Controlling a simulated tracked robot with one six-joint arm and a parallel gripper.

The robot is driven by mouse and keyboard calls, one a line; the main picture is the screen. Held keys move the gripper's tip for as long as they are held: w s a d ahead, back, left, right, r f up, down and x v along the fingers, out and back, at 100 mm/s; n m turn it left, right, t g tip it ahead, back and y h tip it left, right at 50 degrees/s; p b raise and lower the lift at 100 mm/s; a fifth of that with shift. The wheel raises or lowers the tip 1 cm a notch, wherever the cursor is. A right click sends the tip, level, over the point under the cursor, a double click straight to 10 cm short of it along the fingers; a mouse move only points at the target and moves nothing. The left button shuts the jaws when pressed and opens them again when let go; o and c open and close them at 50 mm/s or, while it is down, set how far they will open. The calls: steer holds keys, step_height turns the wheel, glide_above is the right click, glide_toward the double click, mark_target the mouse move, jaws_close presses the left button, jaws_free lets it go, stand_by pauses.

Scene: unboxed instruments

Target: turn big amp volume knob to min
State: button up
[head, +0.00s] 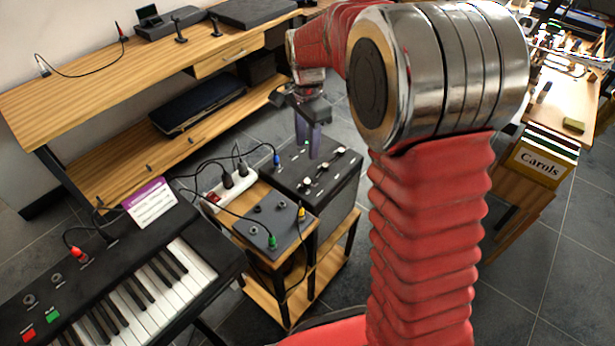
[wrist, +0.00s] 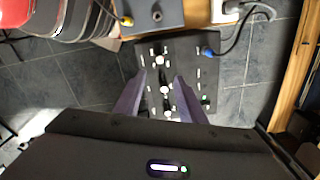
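The big amp (head: 343,188) is a black box on the floor near the middle of the head view. Its top panel carries a row of knobs (head: 323,167) with pale tops. In the wrist view, the amp's panel (wrist: 187,50) lies below my gripper, with white knobs (wrist: 164,89) in a line and small white marks beside them. I cannot read which knob is volume. My gripper (head: 309,150) points down over the amp's panel. In the wrist view its two purple fingers (wrist: 160,76) are apart, with a knob showing between them and nothing held.
A small wooden stand (head: 276,275) with a grey box (head: 262,222) and a white power strip (head: 226,191) is left of the amp. A keyboard (head: 150,290) is at lower left. A wooden desk (head: 80,90) stands behind. A blue-plugged cable (wrist: 208,51) enters the amp.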

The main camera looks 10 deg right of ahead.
mark_target(307, 181)
step_height(307, 181, down, 14)
steer(key=shift+r, duration=0.1)
stand_by(0.7)
steer(key=shift+c, duration=0.5)
jaws_close()
